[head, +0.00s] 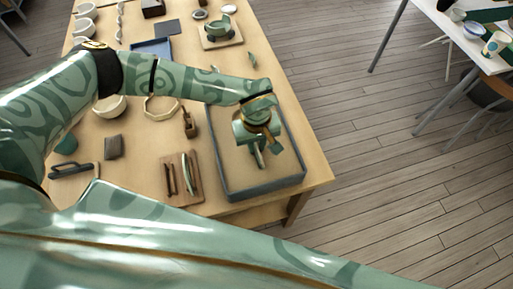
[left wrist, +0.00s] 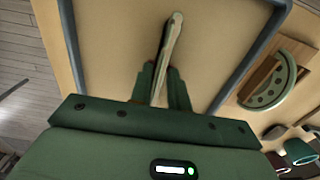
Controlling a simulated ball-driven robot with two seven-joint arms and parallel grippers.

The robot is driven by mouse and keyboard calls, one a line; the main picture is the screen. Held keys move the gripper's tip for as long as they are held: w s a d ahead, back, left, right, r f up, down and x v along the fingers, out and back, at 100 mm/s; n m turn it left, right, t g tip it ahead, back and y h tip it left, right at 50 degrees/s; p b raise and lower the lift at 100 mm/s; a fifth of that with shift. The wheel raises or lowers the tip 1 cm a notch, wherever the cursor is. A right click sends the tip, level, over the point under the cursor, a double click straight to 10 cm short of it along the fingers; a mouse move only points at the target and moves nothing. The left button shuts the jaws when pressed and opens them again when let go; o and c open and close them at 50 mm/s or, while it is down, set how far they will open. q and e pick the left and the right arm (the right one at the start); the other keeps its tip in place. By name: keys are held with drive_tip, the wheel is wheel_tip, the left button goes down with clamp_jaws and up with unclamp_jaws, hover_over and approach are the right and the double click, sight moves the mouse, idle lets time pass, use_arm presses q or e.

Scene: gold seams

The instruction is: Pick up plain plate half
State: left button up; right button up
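My left gripper (head: 262,154) points down over the grey-rimmed tray (head: 262,188), which has a tan floor. In the left wrist view its two green fingers (left wrist: 160,88) stand close on both sides of a thin pale piece. This looks like the plain plate half (left wrist: 171,40), seen edge-on, and the fingers appear shut on it. Its far end reaches out beyond the fingertips. I cannot tell whether it touches the tray floor. In the head view the gripper mostly hides it. My right gripper is out of view.
A wooden rack (head: 195,195) left of the tray holds a green plate half with dots (left wrist: 268,98). A small brown tool (head: 190,126), a pale ring (head: 160,107) and bowls stand farther left. The table's right edge is close to the tray.

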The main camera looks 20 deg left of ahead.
use_arm(q)
clamp_jaws()
